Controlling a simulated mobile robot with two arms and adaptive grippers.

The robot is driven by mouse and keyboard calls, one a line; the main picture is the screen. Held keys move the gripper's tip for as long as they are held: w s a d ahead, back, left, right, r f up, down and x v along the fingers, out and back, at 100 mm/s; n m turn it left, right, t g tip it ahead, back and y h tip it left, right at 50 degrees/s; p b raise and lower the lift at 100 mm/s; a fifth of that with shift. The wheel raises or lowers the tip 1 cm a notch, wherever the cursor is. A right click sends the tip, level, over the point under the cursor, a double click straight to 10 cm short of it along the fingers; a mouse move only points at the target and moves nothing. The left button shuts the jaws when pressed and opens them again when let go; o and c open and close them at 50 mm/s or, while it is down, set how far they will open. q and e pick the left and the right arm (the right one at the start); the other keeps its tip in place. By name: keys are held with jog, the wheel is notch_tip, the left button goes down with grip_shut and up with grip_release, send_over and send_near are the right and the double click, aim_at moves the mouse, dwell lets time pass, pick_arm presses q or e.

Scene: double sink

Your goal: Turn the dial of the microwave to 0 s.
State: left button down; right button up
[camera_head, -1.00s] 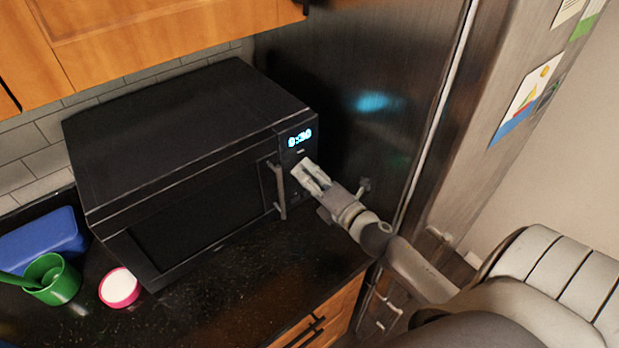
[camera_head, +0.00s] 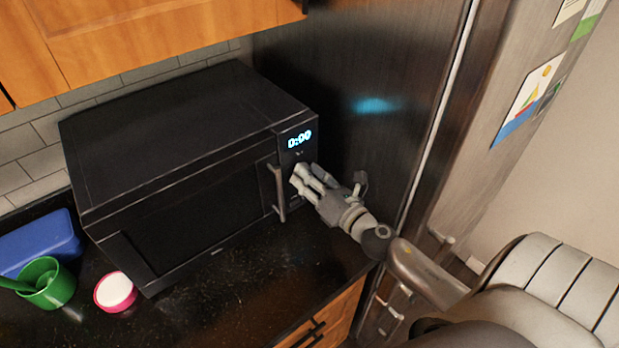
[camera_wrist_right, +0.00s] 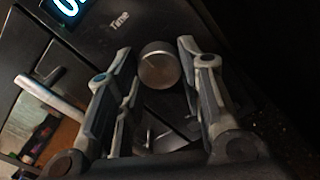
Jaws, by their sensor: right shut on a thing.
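The black microwave (camera_head: 175,150) stands on the counter, its door shut. Its blue display (camera_head: 299,139) reads 0:00; only part of the display shows in the right wrist view (camera_wrist_right: 68,6). The round metallic dial (camera_wrist_right: 159,66) sits below the word "Time" in the right wrist view, with a finger on either side. My right gripper (camera_head: 299,175) is at the control panel, right of the door handle, shut on the dial. In the head view its fingers hide the dial. My left gripper is in neither view.
The vertical door handle (camera_head: 278,192) is close to the left of my right gripper. A dark fridge (camera_head: 350,70) stands close on the right. A green cup (camera_head: 48,285), a pink-rimmed bowl (camera_head: 116,292) and a blue container (camera_head: 40,242) are at the left.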

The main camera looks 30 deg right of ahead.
dwell(0.4)
jog(key=o, duration=1)
jog(key=shift+o, duration=0.2)
jog(key=shift+s, duration=0.1)
jog(key=s, duration=1.1)
jog(key=shift+s+d, duration=0.4)
jog(key=shift+d, duration=0.05)
jog(key=shift+f, duration=0.1)
